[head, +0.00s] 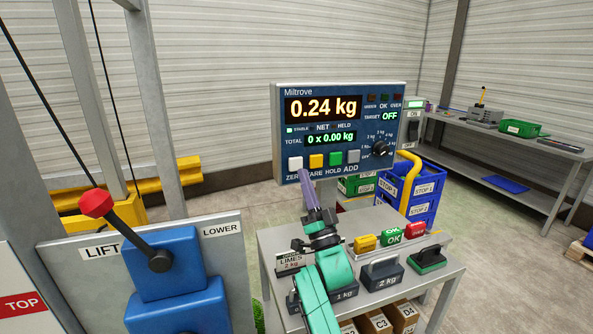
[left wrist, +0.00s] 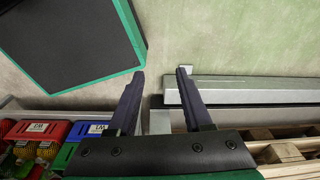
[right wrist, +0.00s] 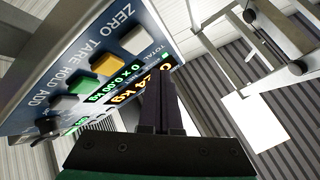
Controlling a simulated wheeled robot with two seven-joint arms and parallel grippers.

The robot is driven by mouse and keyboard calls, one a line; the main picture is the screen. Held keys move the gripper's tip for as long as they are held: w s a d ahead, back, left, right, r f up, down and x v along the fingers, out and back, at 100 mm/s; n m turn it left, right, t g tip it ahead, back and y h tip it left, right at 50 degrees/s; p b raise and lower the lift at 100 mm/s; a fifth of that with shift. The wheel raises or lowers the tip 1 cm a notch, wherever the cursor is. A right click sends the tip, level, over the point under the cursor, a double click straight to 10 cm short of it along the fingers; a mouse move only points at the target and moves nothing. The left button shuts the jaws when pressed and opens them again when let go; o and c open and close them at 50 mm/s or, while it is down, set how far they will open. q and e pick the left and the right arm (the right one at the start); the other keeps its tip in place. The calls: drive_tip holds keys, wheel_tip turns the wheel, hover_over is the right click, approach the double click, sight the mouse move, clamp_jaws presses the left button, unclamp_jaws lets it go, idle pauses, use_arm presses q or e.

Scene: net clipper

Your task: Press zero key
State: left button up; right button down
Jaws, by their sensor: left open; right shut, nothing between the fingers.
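The zero key (head: 295,163) is the white key at the left end of the key row on the blue scale display (head: 333,92), which reads 0.24 kg. It also shows in the right wrist view (right wrist: 132,40). My right gripper (head: 304,174) is shut and empty, its tips just below and slightly right of the zero key, covering part of the ZERO label. I cannot tell whether the tips touch the panel. In the right wrist view the shut fingers (right wrist: 158,85) point up beside the display. My left gripper (left wrist: 161,73) is open and empty, seen only in the left wrist view.
The yellow tare key (head: 316,161), green hold key (head: 335,159) and grey add key (head: 353,157) sit right of the zero key. A table (head: 440,262) with weights stands below. A red-knobbed lift lever (head: 97,204) is at left; blue crates (head: 425,190) stand behind.

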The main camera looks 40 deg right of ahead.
sight(295, 158)
use_arm(q)
drive_tip(key=shift+s+f+b, duration=0.4)
drive_tip(key=shift+s+f, duration=0.2)
drive_tip(key=shift+f, duration=0.1)
use_arm(e)
drive_tip(key=w, duration=0.1)
drive_tip(key=w+d, duration=0.1)
drive_tip(key=shift+w+y, duration=0.3)
drive_tip(key=shift+w, duration=0.1)
drive_tip(key=shift+s, duration=0.1)
idle(0.8)
use_arm(q)
drive_tip(key=shift+f, duration=0.2)
use_arm(e)
drive_tip(key=shift+w+d, duration=0.1)
drive_tip(key=shift+w, duration=0.4)
